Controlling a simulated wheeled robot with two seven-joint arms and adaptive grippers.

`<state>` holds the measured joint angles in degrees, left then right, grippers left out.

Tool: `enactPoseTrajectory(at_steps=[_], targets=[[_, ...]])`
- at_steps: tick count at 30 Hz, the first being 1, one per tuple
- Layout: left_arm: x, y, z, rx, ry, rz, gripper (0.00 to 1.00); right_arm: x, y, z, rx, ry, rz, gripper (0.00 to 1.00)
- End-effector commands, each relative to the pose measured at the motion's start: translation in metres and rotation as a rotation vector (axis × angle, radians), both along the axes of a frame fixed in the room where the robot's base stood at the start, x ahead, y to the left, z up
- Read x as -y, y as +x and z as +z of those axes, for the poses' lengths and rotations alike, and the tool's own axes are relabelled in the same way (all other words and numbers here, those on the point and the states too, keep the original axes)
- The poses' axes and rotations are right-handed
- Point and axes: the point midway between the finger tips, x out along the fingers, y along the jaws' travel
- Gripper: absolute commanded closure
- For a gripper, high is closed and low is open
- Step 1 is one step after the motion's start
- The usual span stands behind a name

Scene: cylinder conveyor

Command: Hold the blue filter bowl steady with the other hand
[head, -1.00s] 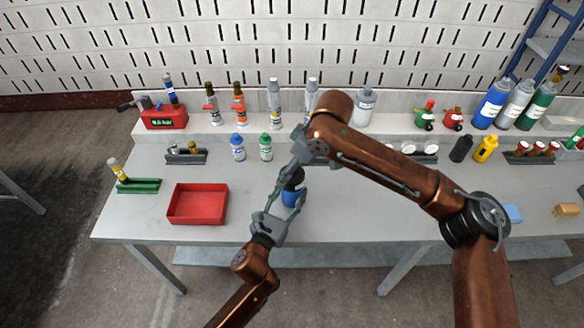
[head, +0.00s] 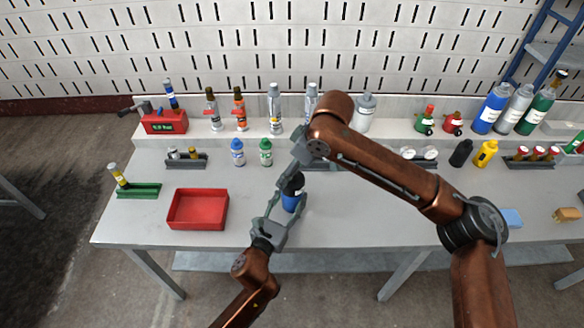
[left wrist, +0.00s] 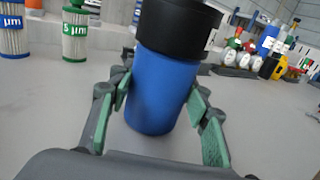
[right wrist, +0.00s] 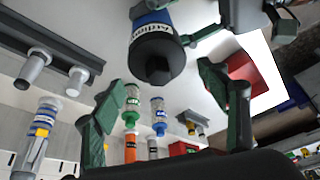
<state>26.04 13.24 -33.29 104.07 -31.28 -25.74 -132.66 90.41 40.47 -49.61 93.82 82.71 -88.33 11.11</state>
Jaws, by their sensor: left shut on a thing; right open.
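The blue filter bowl (left wrist: 162,92) stands on the grey table with a black cap (left wrist: 178,28) on its top, leaning a little in the left wrist view. It also shows in the head view (head: 290,201). My left gripper (head: 289,207) has its green-padded fingers on both sides of the blue body and is shut on it. My right gripper (right wrist: 165,90) is open just above the bowl, and the black cap shows beyond its fingers in the right wrist view. In the head view my right arm partly hides the cap.
A red tray (head: 198,209) lies left of the bowl. A blue-capped filter (head: 238,152) and a green-capped filter (head: 266,152) stand behind it. Bottles line the back shelf. The table front between the tray and the bowl is clear.

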Motion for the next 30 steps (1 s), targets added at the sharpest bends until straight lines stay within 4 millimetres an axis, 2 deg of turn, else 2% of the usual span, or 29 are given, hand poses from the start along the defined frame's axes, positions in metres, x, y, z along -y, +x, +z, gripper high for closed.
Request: enactPoseTrajectory(at_steps=[6, 26, 30], targets=[[0.0000, 0.0000, 0.0000, 0.000, -0.001, 0.000, 0.84, -0.0004, -0.0006, -0.0130, -0.001, 0.001, 0.002, 0.32], [0.0000, 0.0000, 0.0000, 0.000, 0.000, 0.000, 0.84, -0.0001, -0.0003, -0.0131, 0.000, 0.000, 0.000, 0.32], [0.0000, 0.0000, 0.0000, 0.000, 0.000, 0.000, 0.84, -0.0002, -0.0003, -0.0131, 0.001, 0.001, 0.000, 0.42]])
